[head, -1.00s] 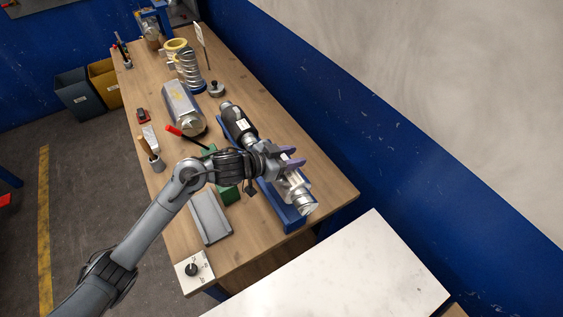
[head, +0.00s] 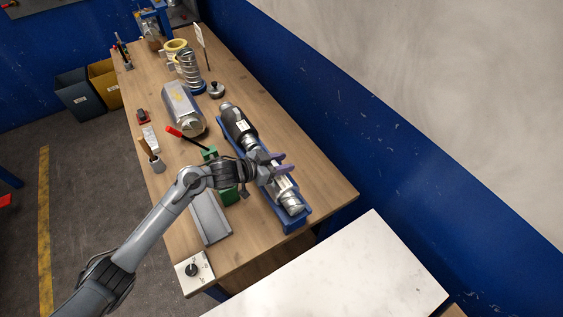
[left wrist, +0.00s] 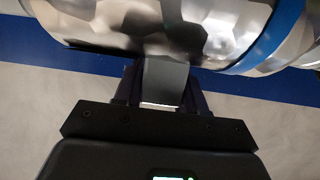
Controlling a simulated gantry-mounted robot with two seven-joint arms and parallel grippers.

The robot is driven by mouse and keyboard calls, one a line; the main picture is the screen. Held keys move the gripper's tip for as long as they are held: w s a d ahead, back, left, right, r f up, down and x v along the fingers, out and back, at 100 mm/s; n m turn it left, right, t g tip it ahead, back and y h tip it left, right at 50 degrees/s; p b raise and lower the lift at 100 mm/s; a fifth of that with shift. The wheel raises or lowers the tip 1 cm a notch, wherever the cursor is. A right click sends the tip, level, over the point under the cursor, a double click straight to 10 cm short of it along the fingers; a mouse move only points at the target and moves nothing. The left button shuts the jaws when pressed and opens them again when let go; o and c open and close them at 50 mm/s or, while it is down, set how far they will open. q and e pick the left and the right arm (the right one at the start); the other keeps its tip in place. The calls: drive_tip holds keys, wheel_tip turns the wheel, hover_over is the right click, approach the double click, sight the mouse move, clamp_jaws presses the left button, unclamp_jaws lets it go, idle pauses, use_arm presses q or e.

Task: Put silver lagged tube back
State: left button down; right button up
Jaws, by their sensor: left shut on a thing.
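The silver lagged tube (head: 290,203) lies lengthwise along the long blue cradle (head: 297,223) near the right edge of the bench. My left gripper (head: 276,163) is shut on it around the middle. Whether the tube rests fully in the cradle I cannot tell. In the left wrist view the crinkled shiny silver tube (left wrist: 215,25) with a blue band fills the top, and my left gripper (left wrist: 165,75) is against it, its fingertips partly hidden. A dark section with a white label (head: 239,125) lies in line at the far end. My right gripper is not in view.
A grey tray (head: 209,218) and a knob box (head: 193,271) are nearer. A coil (head: 189,70) stands farther back. The bench's right strip is clear.

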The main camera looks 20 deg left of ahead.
use_arm(q)
drive_tip(key=c, duration=0.6)
unclamp_jaws()
drive_tip(key=shift+f, duration=0.1)
drive_tip(key=shift+c, duration=0.2)
drive_tip(key=v, duration=1.2)
drive_tip(key=s+d+f+n+y, duration=0.3)
drive_tip(key=s+f+y, duration=0.2)
drive_tip(key=s+f, duration=0.2)
drive_tip(key=s+f+n+g+y, duration=0.1)
drive_tip(key=s+f+g, duration=0.1)
drive_tip(key=s, duration=0.8)
drive_tip(key=s+f+n+g+y, duration=0.1)
drive_tip(key=s+g, duration=0.4)
drive_tip(key=s, duration=0.5)
wheel_tip(320, 180, down, 2)
drive_tip(key=shift+d+f+n+y, duration=0.2)
drive_tip(key=shift+d+n+y, duration=0.1)
drive_tip(key=shift+y, duration=0.2)
